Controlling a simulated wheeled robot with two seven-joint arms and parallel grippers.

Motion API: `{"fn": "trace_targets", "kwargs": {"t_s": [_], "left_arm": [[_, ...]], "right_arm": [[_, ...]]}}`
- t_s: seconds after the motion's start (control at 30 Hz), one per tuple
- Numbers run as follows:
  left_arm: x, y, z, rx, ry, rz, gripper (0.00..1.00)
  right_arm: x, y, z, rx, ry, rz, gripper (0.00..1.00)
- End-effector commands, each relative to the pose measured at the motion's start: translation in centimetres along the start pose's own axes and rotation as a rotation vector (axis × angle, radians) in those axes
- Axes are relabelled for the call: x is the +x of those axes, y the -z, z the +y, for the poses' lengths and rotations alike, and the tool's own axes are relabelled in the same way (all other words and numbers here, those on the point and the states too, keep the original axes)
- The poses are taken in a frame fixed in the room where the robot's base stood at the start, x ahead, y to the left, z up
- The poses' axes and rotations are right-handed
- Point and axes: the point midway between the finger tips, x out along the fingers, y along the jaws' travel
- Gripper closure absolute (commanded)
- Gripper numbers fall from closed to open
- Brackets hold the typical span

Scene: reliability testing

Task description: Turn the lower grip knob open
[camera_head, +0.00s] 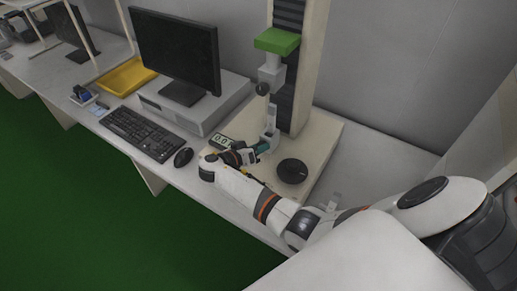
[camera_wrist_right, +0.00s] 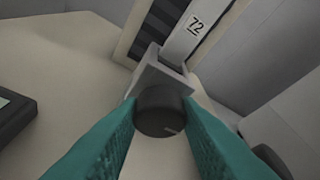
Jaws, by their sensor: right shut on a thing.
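The lower grip knob (camera_wrist_right: 160,112) is a dark round knob with a light mark on its face, in the middle of the right wrist view. It sits on the front of a grey grip block (camera_wrist_right: 160,75). The teal fingers of my right gripper (camera_wrist_right: 163,125) are shut on the knob, one on each side. In the head view my right gripper (camera_head: 262,147) is at the lower grip (camera_head: 271,128) of the testing machine, and it hides the knob there. The upper grip (camera_head: 270,75) with its dark knob (camera_head: 262,89) is above. My left gripper is not in view.
A monitor (camera_head: 175,50), keyboard (camera_head: 142,133), mouse (camera_head: 183,157) and yellow tray (camera_head: 126,77) are to the left. The machine's column (camera_head: 312,60) stands behind the grips.

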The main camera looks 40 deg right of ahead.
Motion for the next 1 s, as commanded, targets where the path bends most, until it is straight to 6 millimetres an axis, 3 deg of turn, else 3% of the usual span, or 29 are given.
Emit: {"fn": "trace_targets", "kwargs": {"t_s": [0.3, 0.77, 0.8, 0.9, 1.0], "left_arm": [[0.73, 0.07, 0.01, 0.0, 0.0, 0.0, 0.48], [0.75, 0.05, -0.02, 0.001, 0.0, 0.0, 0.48], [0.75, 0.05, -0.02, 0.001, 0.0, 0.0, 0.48], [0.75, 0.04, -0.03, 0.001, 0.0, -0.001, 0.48], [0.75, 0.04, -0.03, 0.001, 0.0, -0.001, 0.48]], "right_arm": [[-0.07, 0.02, 0.17, -0.101, 0.04, -0.001, 0.93], [-0.09, -0.03, 0.14, -0.116, 0.045, -0.001, 0.93], [-0.09, -0.04, 0.14, -0.116, 0.045, -0.002, 0.67], [-0.08, -0.03, 0.13, -0.116, 0.045, -0.001, 0.5], [-0.06, -0.03, 0.12, -0.115, 0.046, -0.001, 0.48]]}}
